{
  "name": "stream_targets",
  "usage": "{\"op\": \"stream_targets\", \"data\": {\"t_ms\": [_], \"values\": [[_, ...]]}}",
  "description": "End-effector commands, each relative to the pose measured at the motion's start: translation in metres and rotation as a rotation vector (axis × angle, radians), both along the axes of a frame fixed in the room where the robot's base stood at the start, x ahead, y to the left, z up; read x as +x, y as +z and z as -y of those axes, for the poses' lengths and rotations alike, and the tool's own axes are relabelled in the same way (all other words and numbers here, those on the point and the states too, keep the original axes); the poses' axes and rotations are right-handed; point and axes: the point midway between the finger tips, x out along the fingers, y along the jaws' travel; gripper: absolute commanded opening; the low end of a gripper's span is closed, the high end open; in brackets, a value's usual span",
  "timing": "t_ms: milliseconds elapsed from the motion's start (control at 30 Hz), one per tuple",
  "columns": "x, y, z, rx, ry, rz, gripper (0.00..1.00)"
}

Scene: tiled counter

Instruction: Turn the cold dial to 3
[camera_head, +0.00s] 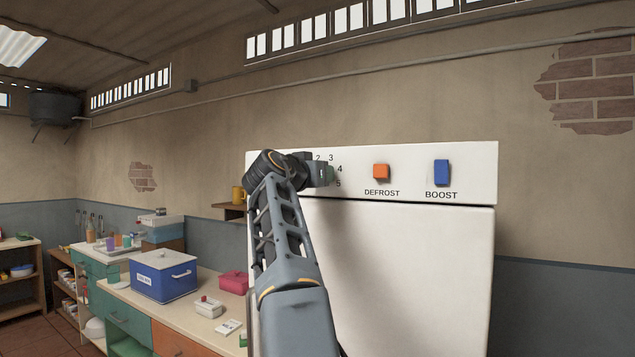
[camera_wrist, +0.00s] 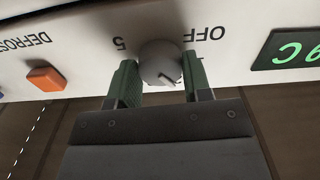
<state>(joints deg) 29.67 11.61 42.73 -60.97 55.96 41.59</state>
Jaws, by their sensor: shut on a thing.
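The cold dial (camera_wrist: 160,62) is a round grey knob on the white fridge panel (camera_head: 470,192), between the marks OFF and 5. The wrist view shows the panel upside down. The dial's pointer line slants to the lower right there; the number it points at is hidden. My gripper (camera_wrist: 159,66) is shut on the dial, with a green finger on each side of it. In the head view my gripper (camera_head: 324,174) covers the dial, and the numbers 2, 3, 4 and 5 show around it.
An orange DEFROST switch (camera_head: 381,171) and a blue BOOST switch (camera_head: 442,172) sit right of the dial. A green-lit display (camera_wrist: 290,48) is on the panel's other side. A counter with a blue box (camera_head: 164,276) stands to the left.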

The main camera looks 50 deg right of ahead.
Motion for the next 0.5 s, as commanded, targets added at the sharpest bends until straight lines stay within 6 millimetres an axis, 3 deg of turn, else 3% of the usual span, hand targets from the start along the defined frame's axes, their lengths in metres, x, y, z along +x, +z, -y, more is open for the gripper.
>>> {"op": "stream_targets", "data": {"t_ms": [500], "values": [[-0.0001, -0.0007, 0.0001, 0.117, 0.000, 0.478, 0.21]]}}
